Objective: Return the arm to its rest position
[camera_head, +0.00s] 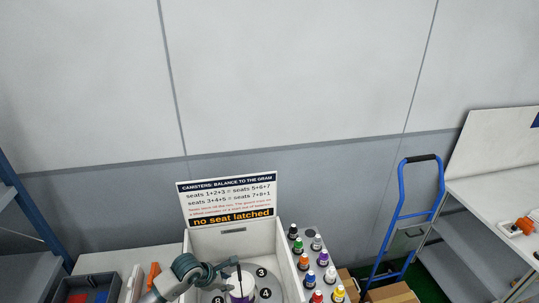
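My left arm comes in at the bottom left of the head view. Its gripper (226,267) reaches right over the white box (203,240). Its fingertips are close to the top of a white and purple canister (242,284) in the box. I cannot tell whether they touch it, or whether the fingers are open or shut. The bottom picture edge cuts off the plate. My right gripper is not in view.
A sign (227,200) behind the box reads "no seat latched". Several coloured-cap bottles (309,262) stand on a grey surface to the right. A dark tray (84,288) is at left. A blue hand truck (402,220), cardboard boxes (391,294) and a white bench (490,200) are at right.

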